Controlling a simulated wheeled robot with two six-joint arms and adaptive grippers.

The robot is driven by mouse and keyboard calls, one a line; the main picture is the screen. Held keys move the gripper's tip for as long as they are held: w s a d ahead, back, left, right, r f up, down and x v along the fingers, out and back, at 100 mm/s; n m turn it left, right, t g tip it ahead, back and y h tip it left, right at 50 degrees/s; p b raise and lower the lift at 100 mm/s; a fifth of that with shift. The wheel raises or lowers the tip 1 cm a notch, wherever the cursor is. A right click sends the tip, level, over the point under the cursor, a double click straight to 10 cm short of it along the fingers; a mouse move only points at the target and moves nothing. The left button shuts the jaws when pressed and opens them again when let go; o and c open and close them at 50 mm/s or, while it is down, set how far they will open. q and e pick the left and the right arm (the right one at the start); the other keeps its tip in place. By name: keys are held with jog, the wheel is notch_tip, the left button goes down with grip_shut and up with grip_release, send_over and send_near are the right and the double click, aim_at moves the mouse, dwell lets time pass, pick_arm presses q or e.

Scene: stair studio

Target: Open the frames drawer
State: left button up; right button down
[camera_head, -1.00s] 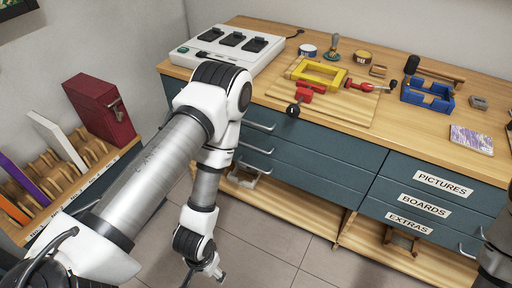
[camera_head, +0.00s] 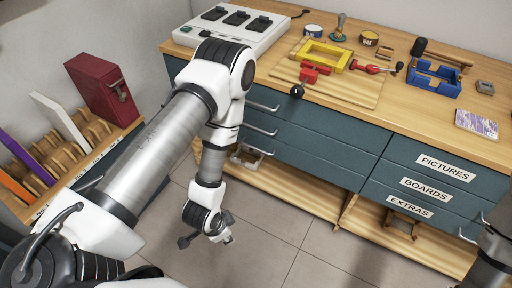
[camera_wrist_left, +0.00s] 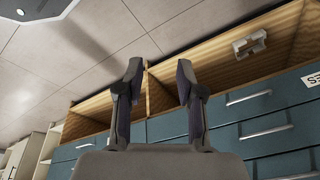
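No label reading FRAMES shows in either view. The bench has a left bank of teal drawers (camera_head: 315,148) with silver handles, partly hidden behind my left arm. All visible drawer fronts look closed. The right bank carries the labels PICTURES (camera_head: 445,168), BOARDS (camera_head: 426,188) and EXTRAS (camera_head: 410,207). My left gripper (camera_head: 207,240) hangs over the floor in front of the left bank, apart from the handles. In the left wrist view its fingers (camera_wrist_left: 158,78) are spread and empty, with teal drawers and handles (camera_wrist_left: 248,97) beyond. My right gripper is out of view; only part of my right arm shows.
On the bench top (camera_head: 395,120) are a white switch box (camera_head: 236,30), a yellow frame (camera_head: 326,55), red clamps, a blue holder (camera_head: 433,80) and tools. A slotted rack with a red binder (camera_head: 106,85) stands at left. The floor (camera_head: 270,225) is clear.

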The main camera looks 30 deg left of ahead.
pick_arm(q)
jog(key=w+f+m+t+b, duration=0.3)
jog(key=w+f+m+b, duration=0.15)
jog(key=w, duration=0.65)
jog(key=m+t+b, duration=0.7)
jog(key=t+b, duration=0.3)
jog(key=b, duration=1.5)
send_near(257, 149)
jog(key=w+f, duration=0.1)
jog(key=w, duration=0.2)
jog(key=w+b, duration=0.1)
jog(key=w, duration=0.2)
jog(key=w+f+b, duration=0.1)
jog(key=w, duration=0.3)
jog(key=shift+d+f, duration=0.15)
jog(key=shift+f, duration=0.05)
grip_shut()
